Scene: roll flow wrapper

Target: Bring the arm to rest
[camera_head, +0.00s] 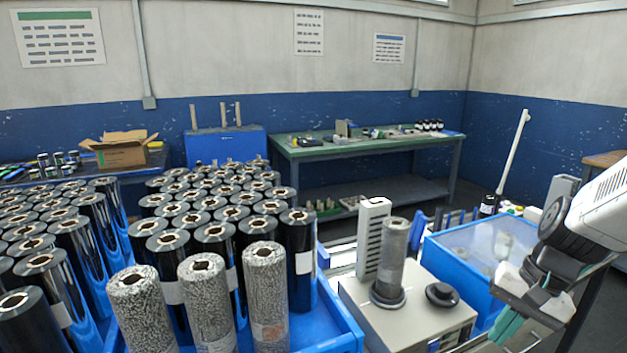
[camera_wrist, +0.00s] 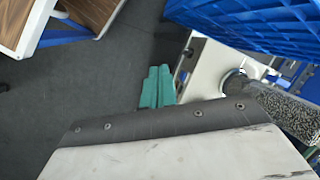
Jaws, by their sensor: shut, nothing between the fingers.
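My gripper (camera_head: 500,337) is at the lower right of the head view, with its arm folded in from the right edge. In the wrist view its two green fingers (camera_wrist: 158,72) lie side by side, shut and empty, over dark floor. In the head view the gripper hangs in front of the blue-framed clear box (camera_head: 470,262) and to the right of the white machine (camera_head: 405,318). A grey roll (camera_head: 392,255) stands upright on that machine, apart from the gripper.
Several rolls with speckled (camera_head: 207,300) or dark wrapping stand in blue crates (camera_head: 345,335) at left and centre. A green workbench (camera_head: 375,143) and cardboard box (camera_head: 122,150) are behind. In the wrist view, a blue crate (camera_wrist: 250,30) is at upper right; open floor (camera_wrist: 90,90) is at left.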

